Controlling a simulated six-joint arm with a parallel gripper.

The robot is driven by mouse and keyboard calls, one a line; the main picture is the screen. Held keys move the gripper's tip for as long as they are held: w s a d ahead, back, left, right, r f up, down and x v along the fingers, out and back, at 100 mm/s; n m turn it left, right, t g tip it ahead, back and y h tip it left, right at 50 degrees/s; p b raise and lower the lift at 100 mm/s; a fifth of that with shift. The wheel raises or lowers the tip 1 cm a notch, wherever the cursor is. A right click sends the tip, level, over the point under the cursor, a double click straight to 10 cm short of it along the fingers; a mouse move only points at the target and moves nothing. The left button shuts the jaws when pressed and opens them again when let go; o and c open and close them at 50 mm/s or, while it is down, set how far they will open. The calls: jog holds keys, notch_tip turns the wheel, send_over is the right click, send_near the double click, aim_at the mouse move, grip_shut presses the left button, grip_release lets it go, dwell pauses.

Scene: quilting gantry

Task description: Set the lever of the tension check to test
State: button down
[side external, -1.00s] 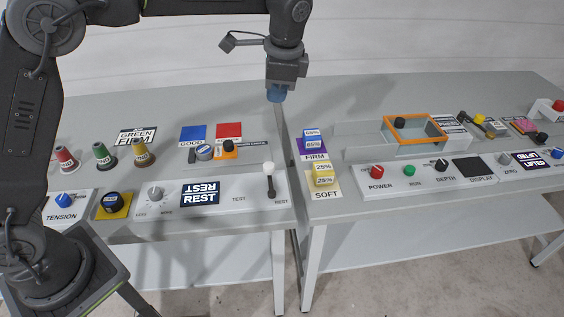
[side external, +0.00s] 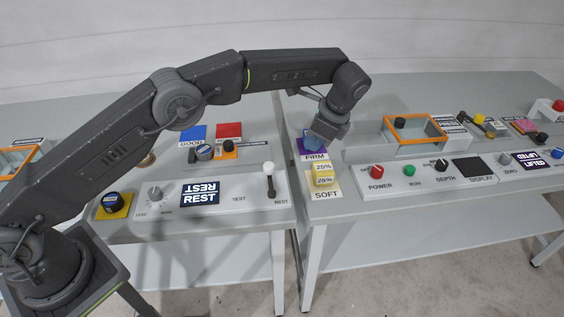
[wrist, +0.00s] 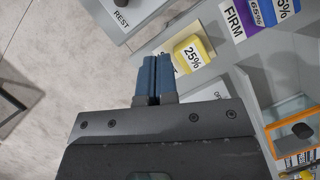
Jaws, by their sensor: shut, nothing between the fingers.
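The tension check is a white panel with a dark sign reading REST (side external: 200,194) and the printed labels TEST and REST. Its lever (side external: 269,178) has a white knob and a dark stem, and stands upright at the panel's right end by the REST label. My gripper (side external: 313,140) is above the FIRM mat, to the right of the lever and higher. In the wrist view the blue fingers (wrist: 154,80) are together and empty.
A dial (side external: 155,195) is at the panel's left. An orange-rimmed box (side external: 414,129) and a button panel (side external: 376,173) stand on the right table. A narrow gap separates the tables.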

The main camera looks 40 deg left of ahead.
aim_at(266, 167)
jog(key=x, duration=0.3)
jog(key=a+x, duration=0.1)
jog(key=x, duration=0.3)
jog(key=a+r+x, duration=0.1)
jog(key=x, duration=0.3)
jog(key=shift+s+a, duration=0.2)
jog(key=shift+s, duration=0.2)
jog(key=shift+s+a, duration=0.2)
jog(key=shift+a, duration=0.35)
jog(key=shift+s+a+n+g, duration=0.25)
jog(key=shift+a+n+g, duration=0.35)
jog(key=shift+n, duration=0.7)
jog(key=shift+s+a+n+h, duration=0.35)
jog(key=shift+a+n+h, duration=0.2)
jog(key=shift+n, duration=0.55)
jog(key=n, duration=0.1)
jog(key=s+a+n+g, duration=0.1)
jog(key=shift+n+h, duration=0.3)
jog(key=shift+h, duration=0.05)
jog(key=shift+s+a+n+g+h, duration=0.2)
jog(key=shift+s+n, duration=0.1)
jog(key=shift+n, duration=0.4)
jog(key=shift+s+a+n+g+h, duration=0.1)
jog(key=shift+s+a+n+h, duration=0.15)
jog(key=shift+n, duration=0.45)
jog(key=shift+s, duration=0.2)
